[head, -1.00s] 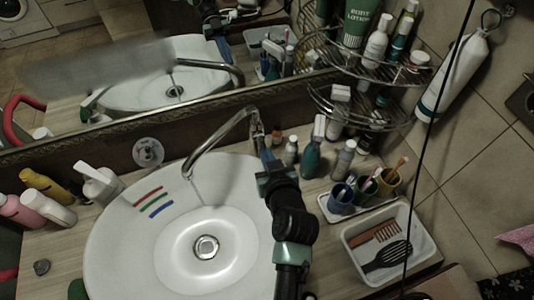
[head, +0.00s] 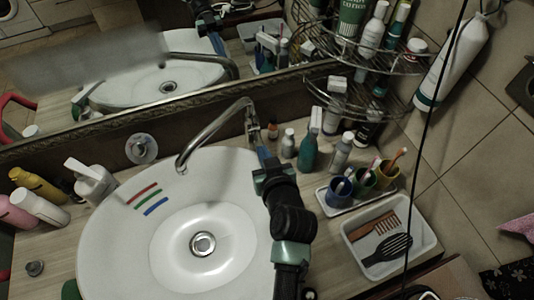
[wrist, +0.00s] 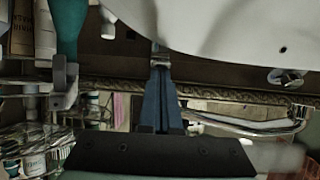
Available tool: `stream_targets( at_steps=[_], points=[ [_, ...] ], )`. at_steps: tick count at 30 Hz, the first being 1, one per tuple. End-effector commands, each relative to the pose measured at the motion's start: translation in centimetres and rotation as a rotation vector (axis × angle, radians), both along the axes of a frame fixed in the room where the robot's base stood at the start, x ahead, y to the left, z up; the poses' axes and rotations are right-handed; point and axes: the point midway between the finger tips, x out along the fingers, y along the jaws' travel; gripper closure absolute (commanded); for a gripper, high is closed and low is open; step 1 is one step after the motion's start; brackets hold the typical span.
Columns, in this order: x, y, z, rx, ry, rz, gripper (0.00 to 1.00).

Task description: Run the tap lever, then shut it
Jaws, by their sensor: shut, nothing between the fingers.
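The chrome tap (head: 215,130) stands behind the white basin (head: 110,235), its curved spout reaching left over the bowl. Its lever (head: 253,125) is at the right end of the spout, by the tap's base. My gripper (head: 261,150) is shut and empty just in front of the lever; whether it touches cannot be told. In the wrist view my shut blue fingers (wrist: 160,72) point at a small metal part at their tips, partly hidden. No water stream is visible below the spout.
Bottles, including a teal one (head: 308,150), stand close right of my gripper. A wire shelf (head: 335,105) and mirror (head: 100,65) stand behind. More bottles (head: 95,180) stand left.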

Motion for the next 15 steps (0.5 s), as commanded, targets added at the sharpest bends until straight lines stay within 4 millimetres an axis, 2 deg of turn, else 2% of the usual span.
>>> stream_targets(
  at_steps=[2,8,9,15],
  points=[
    [-0.1,0.1,0.4,-0.001,0.019,0.003,1.0],
    [1.3,0.3,4.6,-0.001,-0.001,0.002,1.0],
    [0.4,0.1,3.9,0.001,-0.001,0.0,1.0],
    [-2.7,-0.6,5.2,0.0,-0.004,-0.002,1.0]
  ],
)
